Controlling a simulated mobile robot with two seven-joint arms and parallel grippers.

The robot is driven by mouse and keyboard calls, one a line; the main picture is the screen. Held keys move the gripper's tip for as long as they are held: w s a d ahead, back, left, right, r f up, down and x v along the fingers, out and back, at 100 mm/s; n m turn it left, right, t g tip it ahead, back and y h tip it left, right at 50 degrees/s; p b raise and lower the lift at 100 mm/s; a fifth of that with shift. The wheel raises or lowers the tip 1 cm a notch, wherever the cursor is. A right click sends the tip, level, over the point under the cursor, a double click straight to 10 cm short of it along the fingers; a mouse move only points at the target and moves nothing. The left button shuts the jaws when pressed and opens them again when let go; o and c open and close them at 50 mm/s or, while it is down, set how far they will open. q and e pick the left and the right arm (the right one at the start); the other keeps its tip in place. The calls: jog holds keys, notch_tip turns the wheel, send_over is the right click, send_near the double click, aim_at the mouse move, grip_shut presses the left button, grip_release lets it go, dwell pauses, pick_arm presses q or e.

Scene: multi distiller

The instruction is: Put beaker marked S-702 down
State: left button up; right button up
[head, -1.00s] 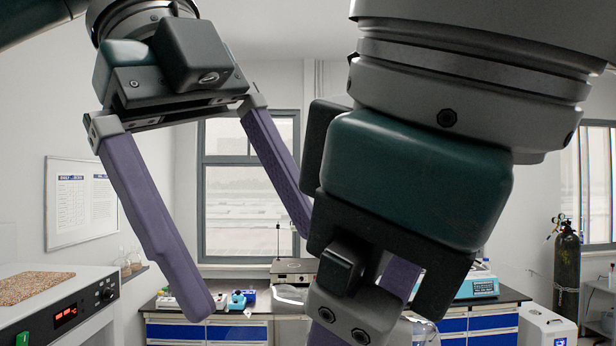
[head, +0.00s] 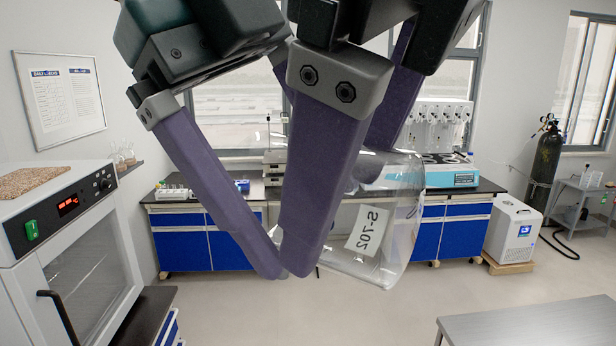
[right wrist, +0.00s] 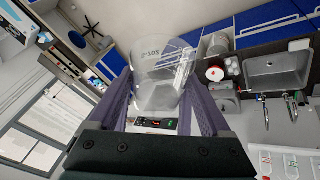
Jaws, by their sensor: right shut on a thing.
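The clear glass beaker marked S-702 (head: 405,225) hangs in the air in the head view, its white label facing me with the writing reversed. My right gripper (head: 345,205) is shut on it, one purple finger in front and the other behind. In the right wrist view the beaker (right wrist: 158,92) sits between both fingers of the right gripper (right wrist: 163,105). My left gripper (head: 262,252) is open and empty, left of the beaker. Its far finger is mostly hidden behind my right gripper. No surface touches the beaker's base in the head view.
A grey metal table (head: 540,325) shows its corner at bottom right. An oven (head: 75,260) stands at left. A lab bench with blue drawers (head: 455,225) runs along the back wall, carrying a blue-white device (head: 450,172). A white unit (head: 513,228) and gas cylinder (head: 545,165) stand at right. Floor between is clear.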

pick_arm(q)
jog(key=shift+w+d+r, duration=0.1)
jog(key=c, duration=0.7)
pick_arm(e)
jog(key=shift+s+a+f, duration=0.1)
jog(key=shift+s+a, duration=0.05)
jog(key=shift+s, duration=0.05)
pick_arm(q)
jog(key=shift+c, duration=1.1)
pick_arm(e)
jog(key=o, duration=1)
jog(key=shift+c, duration=0.2)
pick_arm(q)
jog(key=shift+c, duration=1.4)
pick_arm(e)
jog(key=shift+o, duration=1.3)
